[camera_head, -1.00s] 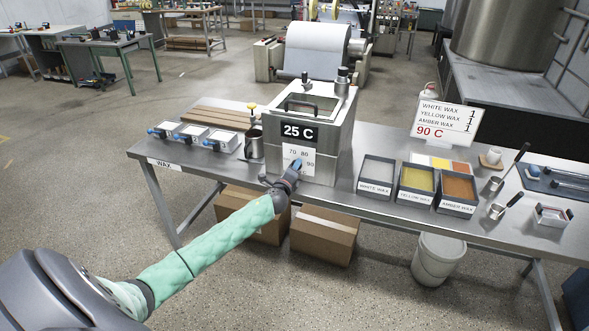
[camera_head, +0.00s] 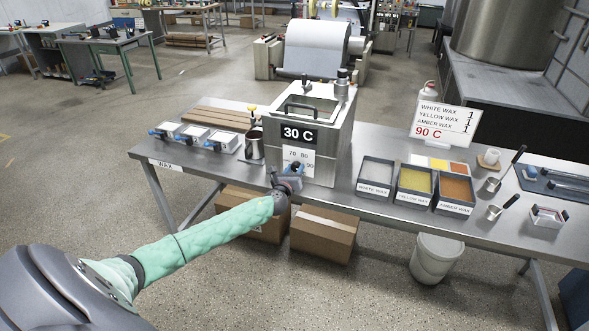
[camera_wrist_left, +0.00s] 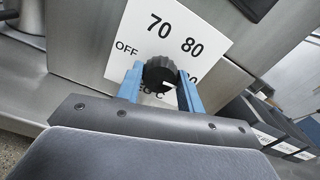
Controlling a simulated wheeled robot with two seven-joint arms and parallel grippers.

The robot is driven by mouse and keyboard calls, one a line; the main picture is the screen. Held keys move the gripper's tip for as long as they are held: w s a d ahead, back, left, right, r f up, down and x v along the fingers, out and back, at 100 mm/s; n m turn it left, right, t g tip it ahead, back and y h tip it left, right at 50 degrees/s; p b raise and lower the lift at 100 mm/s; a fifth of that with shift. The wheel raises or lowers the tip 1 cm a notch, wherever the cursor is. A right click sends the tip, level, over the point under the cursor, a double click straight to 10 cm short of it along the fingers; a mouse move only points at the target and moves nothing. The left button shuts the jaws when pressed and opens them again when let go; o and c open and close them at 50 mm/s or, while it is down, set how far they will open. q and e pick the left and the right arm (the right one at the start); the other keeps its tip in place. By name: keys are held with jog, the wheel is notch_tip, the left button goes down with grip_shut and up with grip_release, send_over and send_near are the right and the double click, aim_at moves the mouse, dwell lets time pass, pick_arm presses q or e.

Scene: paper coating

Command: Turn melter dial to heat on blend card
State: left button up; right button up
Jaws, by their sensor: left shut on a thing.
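The melter (camera_head: 327,150) is a metal box on the bench, with a display (camera_head: 299,134) reading 30 C. Below it is a white dial plate (camera_head: 298,154); in the left wrist view the plate (camera_wrist_left: 140,45) shows OFF, 70, 80 and a partly hidden number. The black ribbed dial (camera_wrist_left: 160,73) sits between the blue fingers of my left gripper (camera_wrist_left: 161,84), which is shut on it. In the head view my left gripper (camera_head: 291,171) is at the melter's front and hides the dial. The blend card (camera_head: 443,124) reads white, yellow and amber wax, 1 each, and 90 C in red.
Trays of white wax (camera_head: 375,175), yellow wax (camera_head: 416,182) and amber wax (camera_head: 455,190) stand right of the melter. A metal pitcher (camera_head: 254,146) and small framed blocks (camera_head: 194,137) are to its left. Cartons (camera_head: 323,235) and a bucket (camera_head: 437,257) are under the bench.

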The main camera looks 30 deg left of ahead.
pick_arm(q)
jog(key=shift+f+m, duration=0.15)
jog(key=shift+m, duration=0.15)
pick_arm(e)
jog(key=shift+s+a+f, duration=0.1)
jog(key=shift+s+a, duration=0.05)
jog(key=shift+s, duration=0.15)
jog(key=shift+a, duration=0.1)
jog(key=shift+s+a+f, duration=0.1)
jog(key=shift+s+a, duration=0.05)
jog(key=shift+a, duration=0.05)
